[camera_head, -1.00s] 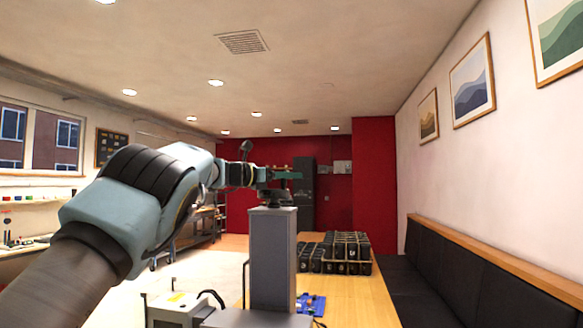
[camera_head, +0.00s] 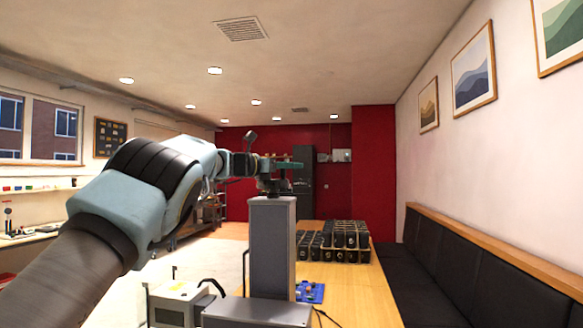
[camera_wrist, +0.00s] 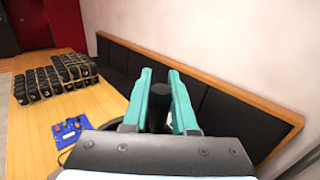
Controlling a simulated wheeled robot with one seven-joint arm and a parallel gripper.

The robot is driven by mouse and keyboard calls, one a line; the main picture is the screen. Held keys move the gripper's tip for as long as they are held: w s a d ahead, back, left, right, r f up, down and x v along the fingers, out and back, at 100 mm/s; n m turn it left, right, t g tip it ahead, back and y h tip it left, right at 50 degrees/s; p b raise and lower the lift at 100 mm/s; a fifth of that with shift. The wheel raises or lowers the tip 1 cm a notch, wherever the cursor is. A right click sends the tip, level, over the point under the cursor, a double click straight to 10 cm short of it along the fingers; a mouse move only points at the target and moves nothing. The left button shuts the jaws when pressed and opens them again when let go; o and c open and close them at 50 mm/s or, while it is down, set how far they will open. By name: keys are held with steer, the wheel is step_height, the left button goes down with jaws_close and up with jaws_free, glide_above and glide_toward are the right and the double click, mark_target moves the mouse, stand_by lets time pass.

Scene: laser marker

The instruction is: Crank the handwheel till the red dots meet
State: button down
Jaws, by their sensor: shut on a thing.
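The laser marker's grey column (camera_head: 272,245) rises above the table's left edge. A dark handwheel (camera_head: 275,186) sits on its top. My gripper (camera_head: 296,165) has teal fingers and is at the handwheel, just above the column top. In the wrist view the two fingers (camera_wrist: 161,98) stand either side of a dark round knob (camera_wrist: 161,88), shut on it. A dark curved part of the wheel rim (camera_wrist: 116,125) shows beside the left finger; the rest is hidden by my gripper. No red dots are visible in either view.
A wooden table (camera_head: 350,290) holds racks of black items (camera_head: 345,240) and a blue tray (camera_head: 310,292). A dark padded bench (camera_head: 480,265) runs along the right wall. A small light-coloured box (camera_head: 180,300) stands left of the column base.

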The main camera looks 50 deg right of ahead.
steer(key=shift+f+b, duration=0.1)
steer(key=shift+b, duration=0.3)
